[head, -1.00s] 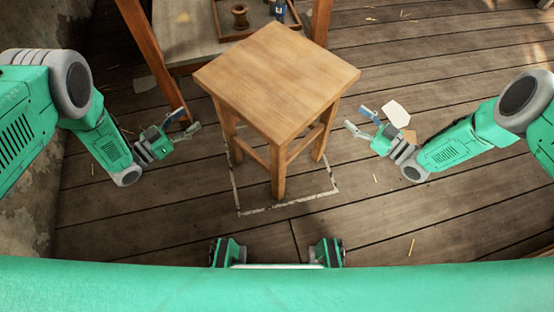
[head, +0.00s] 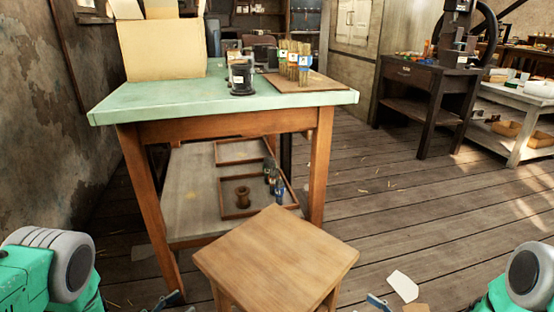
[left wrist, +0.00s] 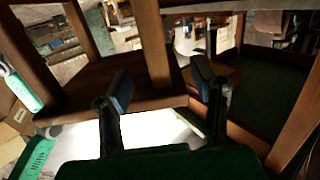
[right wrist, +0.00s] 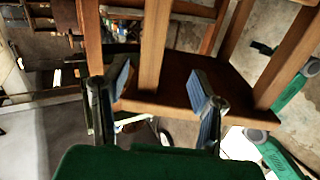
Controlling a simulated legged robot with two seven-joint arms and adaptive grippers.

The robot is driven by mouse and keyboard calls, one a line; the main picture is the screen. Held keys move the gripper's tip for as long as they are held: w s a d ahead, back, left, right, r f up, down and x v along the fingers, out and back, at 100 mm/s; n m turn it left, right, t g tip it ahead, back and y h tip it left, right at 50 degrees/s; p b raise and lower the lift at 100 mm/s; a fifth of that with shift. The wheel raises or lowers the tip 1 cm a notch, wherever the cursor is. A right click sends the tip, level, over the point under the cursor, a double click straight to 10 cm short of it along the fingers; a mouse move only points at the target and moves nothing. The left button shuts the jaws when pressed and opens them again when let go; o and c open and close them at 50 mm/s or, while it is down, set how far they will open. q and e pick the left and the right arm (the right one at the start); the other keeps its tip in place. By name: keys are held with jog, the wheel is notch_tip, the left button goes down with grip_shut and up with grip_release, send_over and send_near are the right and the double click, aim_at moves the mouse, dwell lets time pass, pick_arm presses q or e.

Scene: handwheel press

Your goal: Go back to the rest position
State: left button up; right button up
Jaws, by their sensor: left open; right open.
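My left gripper (left wrist: 162,84) is open and empty in the left wrist view, its two blue-padded fingers spread apart. In the head view only its fingertips show at the bottom edge (head: 173,299), left of the wooden stool (head: 277,258). My right gripper (right wrist: 161,86) is open and empty in the right wrist view. In the head view just a bit of it shows at the bottom edge (head: 376,301), right of the stool. Stool legs appear beyond the fingers in both wrist views. Most of both forearms is below the head view.
A green-topped table (head: 190,100) stands behind the stool, bearing a cardboard box (head: 165,50) and small items. Its lower shelf holds a tray with a spool (head: 243,197). The handwheel press (head: 455,40) stands on a dark stand at back right. The floor at right is mostly clear.

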jog(key=s+a+f+m+g+h, duration=0.1)
jog(key=s+a+m+g+h, duration=0.15)
jog(key=s, duration=0.35)
jog(key=s+a+f+m+g+h, duration=0.1)
jog(key=s+a+m+g+h, duration=0.1)
jog(key=s+g+h, duration=0.3)
pick_arm(q)
jog(key=s+a+r+n+g+y, duration=0.1)
jog(key=s+n+g+y, duration=0.4)
jog(key=s, duration=1.1)
jog(key=s+a+r+n+g+y, duration=0.15)
jog(key=s+g+y, duration=0.5)
jog(key=s, duration=0.95)
pick_arm(e)
jog(key=s+d+r+m+g+h, duration=0.1)
jog(key=s+d+r+g+h, duration=0.3)
jog(key=s, duration=0.6)
jog(key=s+d+r+m+g, duration=0.15)
jog(key=s+d, duration=0.35)
jog(key=s, duration=0.6)
pick_arm(q)
notch_tip(320, 180, up, 17)
jog(key=p, duration=1.7)
jog(key=shift+w+a+n+g, duration=0.15)
jog(key=shift+w+n+g, duration=0.05)
jog(key=shift+n+g, duration=0.2)
pick_arm(e)
notch_tip(320, 180, up, 18)
jog(key=t, duration=0.1)
jog(key=shift+w, duration=0.2)
